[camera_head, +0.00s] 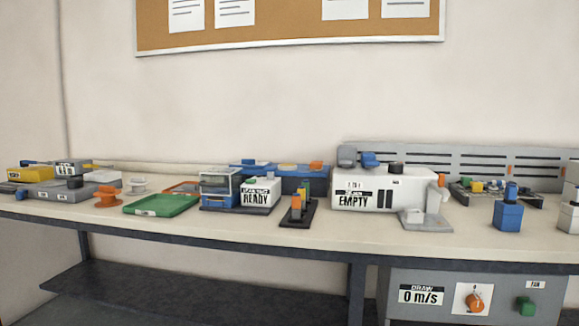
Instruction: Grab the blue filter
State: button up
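No thing in view is labelled as a filter, so I cannot tell for sure which one is the blue filter. A blue faceted block with a narrower blue top (508,213) stands upright on the bench at the right. A smaller blue piece (370,160) sits at the back left of the white machine marked EMPTY (415,190). My gripper is not in view, and nothing is seen touching either blue piece.
The long pale bench (330,238) has a clear front strip. A grey stand (425,220), a black rack (298,213), a READY box (261,193) and a green tray (161,205) stand on it. A grey control panel (445,280) is below.

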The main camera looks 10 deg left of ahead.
aim_at(244, 163)
jog(key=j, duration=0.5)
jog(key=i+j, duration=0.15)
jog(key=j, duration=0.85)
jog(key=i, duration=0.05)
